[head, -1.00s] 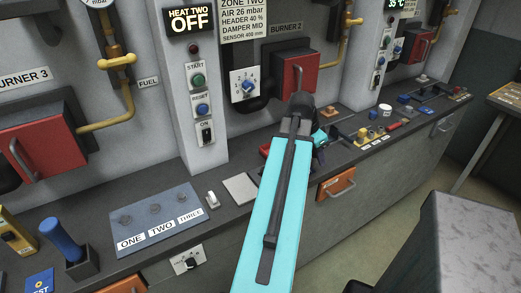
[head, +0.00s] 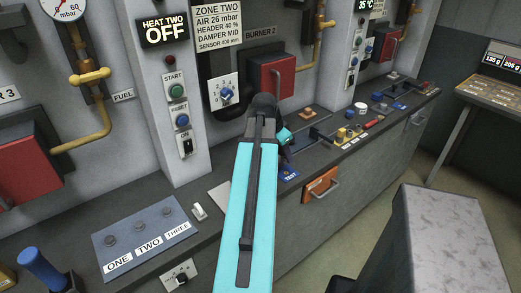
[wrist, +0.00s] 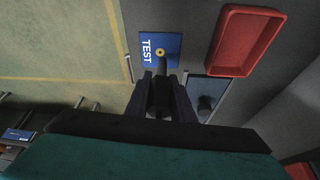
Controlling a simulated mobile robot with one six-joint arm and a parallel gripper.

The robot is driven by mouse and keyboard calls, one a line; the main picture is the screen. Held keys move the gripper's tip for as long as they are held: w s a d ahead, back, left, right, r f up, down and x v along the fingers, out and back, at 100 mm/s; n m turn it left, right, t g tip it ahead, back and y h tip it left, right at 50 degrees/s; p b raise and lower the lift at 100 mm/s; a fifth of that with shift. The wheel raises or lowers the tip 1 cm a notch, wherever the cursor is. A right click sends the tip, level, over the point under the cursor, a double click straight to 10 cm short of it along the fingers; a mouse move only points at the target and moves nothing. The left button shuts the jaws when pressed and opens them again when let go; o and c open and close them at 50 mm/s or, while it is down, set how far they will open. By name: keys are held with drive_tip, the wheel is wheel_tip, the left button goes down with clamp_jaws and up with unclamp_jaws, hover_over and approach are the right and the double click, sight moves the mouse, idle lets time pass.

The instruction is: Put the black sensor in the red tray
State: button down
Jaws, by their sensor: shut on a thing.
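My gripper (wrist: 162,77) is shut on the black sensor (wrist: 162,66), a dark rod between the fingers in the wrist view. The sensor's far end lies over or at a brass ring on the blue TEST plate (wrist: 146,60); I cannot tell whether they touch. The red tray (wrist: 243,72) is to the right of the gripper in the wrist view and looks empty.
A blue plate with a dark round knob (wrist: 206,102) is right of the fingers in the wrist view. Knobs and blocks (head: 350,132) crowd the counter farther right.

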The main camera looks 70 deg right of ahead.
drive_tip(key=w+d+p, duration=0.1)
drive_tip(key=w+d, duration=0.1)
drive_tip(key=w, duration=0.1)
drive_tip(key=w+d+p, duration=0.1)
drive_tip(key=w+d, duration=0.1)
drive_tip(key=w, duration=0.2)
drive_tip(key=w+d+f+p, duration=0.1)
drive_tip(key=w+d, duration=0.1)
drive_tip(key=w, duration=0.2)
drive_tip(key=shift+w+d+f, duration=0.1)
drive_tip(key=shift+w, duration=0.05)
drive_tip(key=shift+f, duration=0.1)
drive_tip(key=shift+f+p, duration=0.9)
drive_tip(key=shift+f, duration=0.8)
drive_tip(key=shift+f, duration=0.1)
drive_tip(key=c, duration=1.8)
unclamp_jaws()
drive_tip(key=shift+r, duration=0.2)
drive_tip(key=shift+b+v, duration=1.1)
drive_tip(key=shift+v, duration=2.6)
